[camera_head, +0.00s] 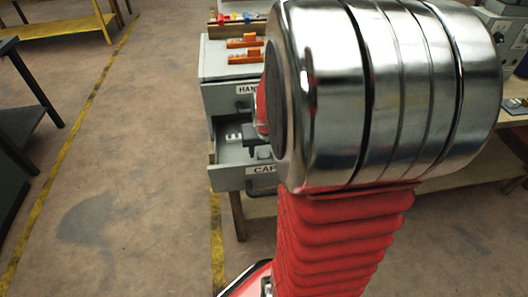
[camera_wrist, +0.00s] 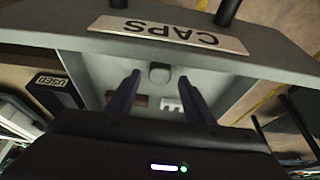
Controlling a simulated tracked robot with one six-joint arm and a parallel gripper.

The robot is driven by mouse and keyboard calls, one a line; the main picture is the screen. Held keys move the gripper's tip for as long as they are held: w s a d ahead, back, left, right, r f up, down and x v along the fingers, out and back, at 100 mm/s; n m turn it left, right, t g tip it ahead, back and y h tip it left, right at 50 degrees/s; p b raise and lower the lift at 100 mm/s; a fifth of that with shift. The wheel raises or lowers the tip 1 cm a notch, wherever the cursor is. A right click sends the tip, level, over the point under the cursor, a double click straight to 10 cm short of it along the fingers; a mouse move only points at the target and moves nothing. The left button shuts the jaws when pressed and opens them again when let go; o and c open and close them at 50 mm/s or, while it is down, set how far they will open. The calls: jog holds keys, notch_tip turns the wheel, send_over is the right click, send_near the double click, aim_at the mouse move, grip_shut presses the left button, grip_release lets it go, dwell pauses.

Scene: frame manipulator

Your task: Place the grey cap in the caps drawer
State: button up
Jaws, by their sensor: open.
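The caps drawer (camera_head: 229,179) is pulled out of the grey cabinet. In the wrist view its front panel (camera_wrist: 255,62), with the upside-down CAPS label, crosses the top. A small dark grey rounded piece (camera_wrist: 160,73), which looks like the grey cap, lies inside against the front wall, beyond my fingertips. My gripper (camera_wrist: 160,88) is open, its two dark fingers apart and pointing into the drawer, with nothing held between them. In the head view my gripper (camera_head: 258,152) is over the drawer, partly hidden by my arm.
A white piece (camera_wrist: 170,103) and a reddish-brown piece (camera_wrist: 140,102) show deeper in the drawer. Orange-handled items (camera_head: 244,42) lie on the cabinet top. A label reading USED (camera_wrist: 52,80) shows at left in the wrist view. The floor left of the cabinet is clear.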

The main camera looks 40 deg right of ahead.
jog(key=v, duration=0.9)
jog(key=shift+r, duration=0.25)
jog(key=shift+s, duration=0.1)
jog(key=s+a+r+n+y, duration=0.1)
jog(key=s+a+r+n, duration=0.1)
jog(key=a, duration=0.6)
jog(key=s+a+r+n+t, duration=0.1)
jog(key=s+a+r+n, duration=0.1)
jog(key=a, duration=0.6)
jog(key=s+a+r+n+t+y, duration=0.1)
jog(key=s+a+r+n, duration=0.1)
jog(key=a, duration=0.6)
jog(key=shift+n+y, duration=0.3)
jog(key=shift+n, duration=0.1)
jog(key=shift+r, duration=0.15)
jog(key=shift+c, duration=0.3)
